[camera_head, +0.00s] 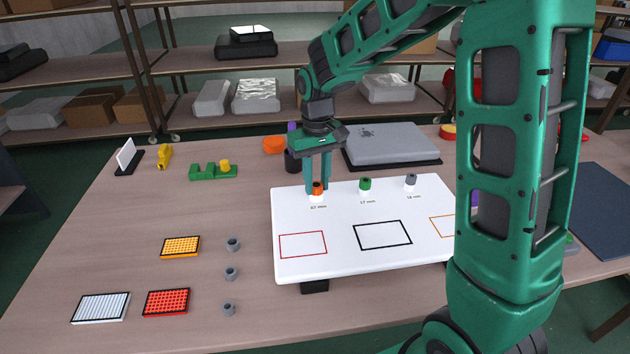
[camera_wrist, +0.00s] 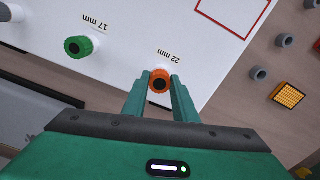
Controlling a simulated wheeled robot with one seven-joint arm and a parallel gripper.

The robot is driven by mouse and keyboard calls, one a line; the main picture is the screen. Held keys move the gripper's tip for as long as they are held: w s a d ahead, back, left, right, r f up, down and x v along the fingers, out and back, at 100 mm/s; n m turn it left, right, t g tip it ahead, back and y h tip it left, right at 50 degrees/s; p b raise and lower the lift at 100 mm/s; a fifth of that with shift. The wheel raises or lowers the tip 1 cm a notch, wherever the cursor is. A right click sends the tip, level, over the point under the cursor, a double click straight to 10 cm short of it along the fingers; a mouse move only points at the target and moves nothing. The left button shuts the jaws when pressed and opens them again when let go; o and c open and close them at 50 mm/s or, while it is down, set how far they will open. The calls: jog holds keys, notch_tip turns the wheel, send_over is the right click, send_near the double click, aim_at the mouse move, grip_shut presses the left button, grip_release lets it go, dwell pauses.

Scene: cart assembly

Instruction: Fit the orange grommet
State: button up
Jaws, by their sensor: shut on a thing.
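The orange grommet (camera_head: 317,187) is at the 22 mm position of the white board (camera_head: 290,255), on the board's back left part. My gripper (camera_head: 318,186) reaches down from above and is shut on the orange grommet. In the wrist view the orange grommet (camera_wrist: 160,82) sits between the two fingertips (camera_wrist: 160,84), with its dark centre hole facing the camera. I cannot tell whether it is fully seated in the board.
A green grommet (camera_head: 365,184) at 17 mm and a grey one (camera_head: 411,180) stand to the right. Grey rings (camera_head: 231,273) and coloured grid blocks (camera_head: 167,302) lie at the left. A grey case (camera_head: 392,145) is behind.

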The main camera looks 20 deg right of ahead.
jog(key=o, duration=1.1)
notch_tip(320, 180, up, 11)
jog(key=shift+f, duration=0.15)
